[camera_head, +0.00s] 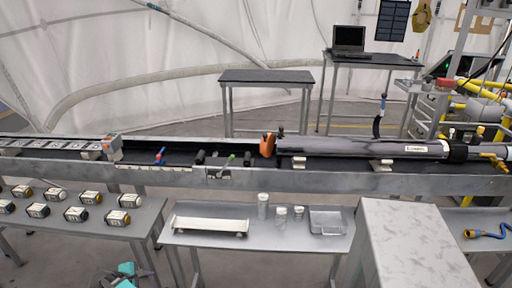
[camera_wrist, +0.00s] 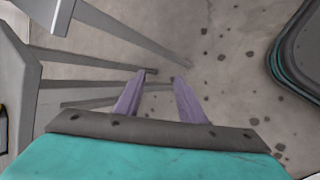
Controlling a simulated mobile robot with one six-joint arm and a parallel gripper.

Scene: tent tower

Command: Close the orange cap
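The orange cap (camera_head: 267,145) is at the left end of a long dark cylinder (camera_head: 350,147) that lies along the rail bench. It looks upright at the cylinder's mouth; its exact angle is too small to tell. My gripper (camera_wrist: 160,76) shows two purple fingers set apart with nothing between them, above the bare floor. In the head view my teal gripper (camera_head: 128,270) is low at the bottom left, below the front tables and far from the cap. The cap is not in the wrist view.
The long rail bench (camera_head: 400,183) crosses the view. In front stand a table with labelled canisters (camera_head: 91,197), a table with a white tray (camera_head: 210,225) and jars (camera_head: 263,206), and a pale box (camera_head: 415,235). Metal table legs (camera_wrist: 90,85) are close left of my gripper.

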